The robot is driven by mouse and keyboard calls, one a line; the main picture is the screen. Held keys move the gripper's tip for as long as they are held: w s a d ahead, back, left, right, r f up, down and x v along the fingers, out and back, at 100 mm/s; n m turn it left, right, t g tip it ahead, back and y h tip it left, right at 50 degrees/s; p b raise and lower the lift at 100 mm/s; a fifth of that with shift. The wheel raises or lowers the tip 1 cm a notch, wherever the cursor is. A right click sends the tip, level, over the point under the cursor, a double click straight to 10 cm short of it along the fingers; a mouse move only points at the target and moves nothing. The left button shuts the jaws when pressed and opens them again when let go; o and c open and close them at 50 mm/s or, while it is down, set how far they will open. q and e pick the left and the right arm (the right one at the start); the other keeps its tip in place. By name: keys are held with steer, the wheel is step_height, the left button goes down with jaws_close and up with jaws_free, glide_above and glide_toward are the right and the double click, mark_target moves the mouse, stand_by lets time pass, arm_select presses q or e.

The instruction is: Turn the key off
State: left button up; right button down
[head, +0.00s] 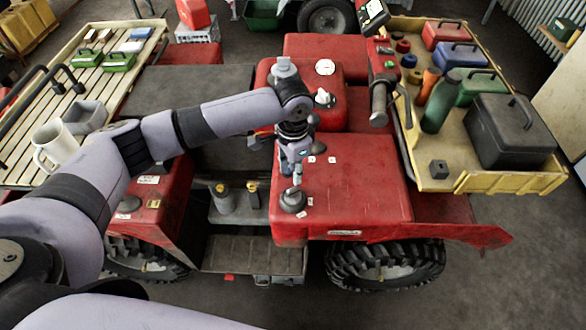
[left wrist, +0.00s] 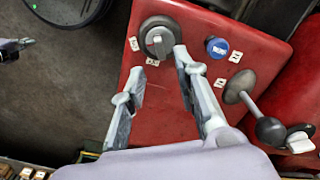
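In the left wrist view a round dark switch (left wrist: 157,38) with a grey key-like handle sits at the edge of a red panel (left wrist: 165,105). It appears in the head view as a dark round base (head: 292,203) on the red bodywork. My left gripper (left wrist: 160,62) is open and empty, its two fingers apart. Its tips lie just short of the switch in the picture, one on each side; I see no contact. In the head view the left gripper (head: 296,172) points down over the switch.
Beside the switch are a blue button (left wrist: 216,47), white labels and a lever with a black knob (left wrist: 271,131). A yellow tray (head: 510,181) with toolboxes and bottles is at right. A slatted rack (head: 45,115) with a white mug (head: 58,145) is at left.

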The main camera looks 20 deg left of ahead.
mark_target(293, 188)
arm_select(q)
step_height(293, 188, down, 5)
steer(key=b, duration=0.5)
steer(key=shift+f, duration=1.75)
steer(key=shift+c, duration=0.8)
jaws_close()
